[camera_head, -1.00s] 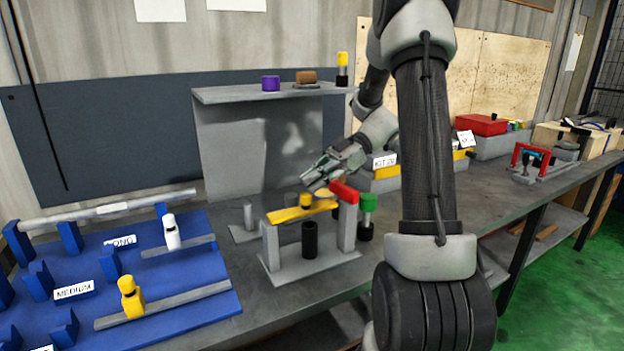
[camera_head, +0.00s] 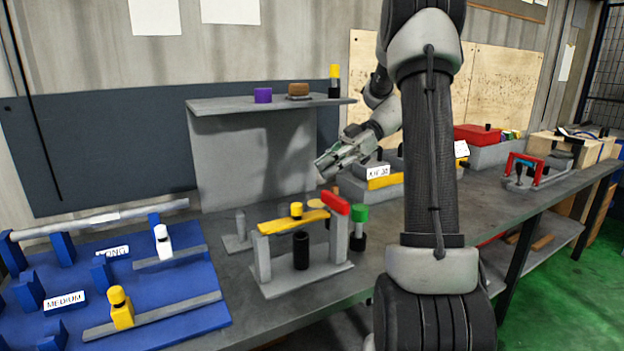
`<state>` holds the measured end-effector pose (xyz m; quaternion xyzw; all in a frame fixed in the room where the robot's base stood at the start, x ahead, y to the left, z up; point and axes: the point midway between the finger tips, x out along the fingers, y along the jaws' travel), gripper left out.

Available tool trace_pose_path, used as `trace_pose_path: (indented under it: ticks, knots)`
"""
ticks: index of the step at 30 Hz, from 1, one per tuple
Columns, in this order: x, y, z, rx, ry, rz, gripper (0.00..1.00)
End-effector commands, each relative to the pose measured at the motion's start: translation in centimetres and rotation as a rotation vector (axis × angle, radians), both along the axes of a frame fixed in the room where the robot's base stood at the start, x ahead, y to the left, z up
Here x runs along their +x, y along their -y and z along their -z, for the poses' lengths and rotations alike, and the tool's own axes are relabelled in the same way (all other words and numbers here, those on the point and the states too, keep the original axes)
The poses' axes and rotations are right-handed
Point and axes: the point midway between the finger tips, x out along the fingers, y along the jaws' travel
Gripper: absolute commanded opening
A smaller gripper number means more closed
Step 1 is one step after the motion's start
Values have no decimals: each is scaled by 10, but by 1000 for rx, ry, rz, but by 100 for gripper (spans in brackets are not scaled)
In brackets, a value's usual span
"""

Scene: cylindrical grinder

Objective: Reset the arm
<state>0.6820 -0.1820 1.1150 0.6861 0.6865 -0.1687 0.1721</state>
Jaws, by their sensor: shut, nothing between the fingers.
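My arm rises at the right of centre and bends down behind its own upper link. My gripper (camera_head: 322,170) hangs in the air above the bench, pointing left and down. It is shut and empty. It is in front of the grey shelf unit and above and behind a small grey stand (camera_head: 302,273) with a yellow bar and a red end. The gripper looks apart from the stand. Part of the bench is hidden behind my arm.
A blue rack (camera_head: 180,333) with LONG and MEDIUM labels lies at left. A grey shelf (camera_head: 215,104) carries a purple piece (camera_head: 263,95), a brown piece (camera_head: 299,89) and a yellow-topped piece (camera_head: 334,78). A green-topped piece (camera_head: 359,214) stands beside the stand. A red box (camera_head: 477,134) is at right.

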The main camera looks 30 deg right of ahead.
Motion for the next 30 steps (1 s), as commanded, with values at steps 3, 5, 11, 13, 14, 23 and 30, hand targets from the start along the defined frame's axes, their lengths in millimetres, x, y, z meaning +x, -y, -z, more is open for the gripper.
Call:
trace_pose_path:
  ticks: [3, 5, 11, 13, 14, 23, 30]
  knots:
    - [0, 19, -4, 1, 0, 1, 0]
    - [0, 25, -6, 0, 0, 0, 0]
    - [0, 34, -8, 2, -1, 0, 0]
    - [-1, 33, -8, -1, -4, 0, 0]
    - [-1, 31, -9, -6, -12, 2, 0]
    - [-69, -29, -29, -355, -394, 239, 0]
    - [-156, -51, -27, -672, -610, 759, 0]
